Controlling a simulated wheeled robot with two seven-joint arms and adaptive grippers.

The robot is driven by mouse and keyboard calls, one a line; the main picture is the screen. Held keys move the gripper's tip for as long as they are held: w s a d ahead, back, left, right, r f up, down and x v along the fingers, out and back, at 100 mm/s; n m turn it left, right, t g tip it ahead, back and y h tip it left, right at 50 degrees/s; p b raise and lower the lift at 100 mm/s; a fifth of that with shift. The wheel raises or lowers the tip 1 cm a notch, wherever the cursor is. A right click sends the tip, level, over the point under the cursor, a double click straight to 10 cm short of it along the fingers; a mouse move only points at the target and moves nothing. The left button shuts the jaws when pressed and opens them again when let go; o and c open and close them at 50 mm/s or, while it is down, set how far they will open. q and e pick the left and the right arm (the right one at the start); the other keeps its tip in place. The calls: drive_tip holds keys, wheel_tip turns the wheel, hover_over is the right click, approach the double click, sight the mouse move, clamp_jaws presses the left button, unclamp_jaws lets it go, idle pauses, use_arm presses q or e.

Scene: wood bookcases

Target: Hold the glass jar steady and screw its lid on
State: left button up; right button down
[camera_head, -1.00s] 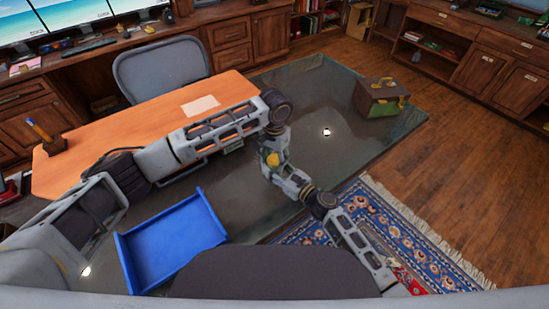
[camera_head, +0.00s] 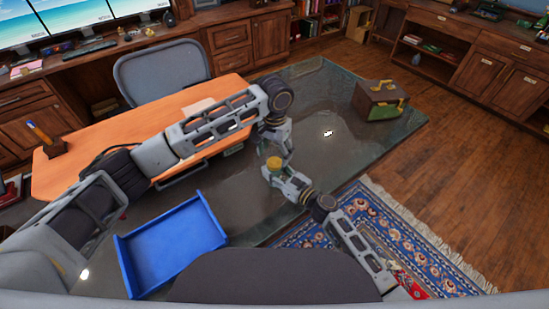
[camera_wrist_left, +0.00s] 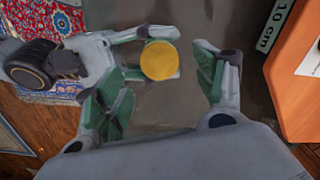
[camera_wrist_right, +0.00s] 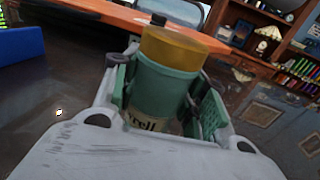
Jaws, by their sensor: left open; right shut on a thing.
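A green-tinted glass jar (camera_wrist_right: 160,92) stands between the fingers of my right gripper (camera_wrist_right: 162,102), which is shut on its body. Part of a printed label shows low on the jar. The yellow lid (camera_wrist_right: 182,46) sits on top of the jar; the frames do not show how tightly. In the head view the lid (camera_head: 274,162) shows near the middle. My left gripper (camera_head: 276,146) is just beyond the lid, pointing toward it. In the left wrist view the lid (camera_wrist_left: 160,60) lies between the left gripper's spread fingers, with gaps on both sides.
The orange desk (camera_head: 100,165) lies under and behind my left arm. A blue tray (camera_head: 170,240) is at the lower left. A green and brown box (camera_head: 380,100) stands on the dark glossy surface (camera_head: 330,95), which is mostly clear around the jar.

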use_arm(q)
wheel_tip(320, 180, up, 8)
drive_tip(key=shift+f, duration=0.25)
use_arm(e)
drive_tip(key=c, duration=0.7)
unclamp_jaws()
drive_tip(key=shift+v, duration=6)
drive_tip(key=shift+r, duration=0.1)
use_arm(q)
drive_tip(key=shift+d, duration=0.1)
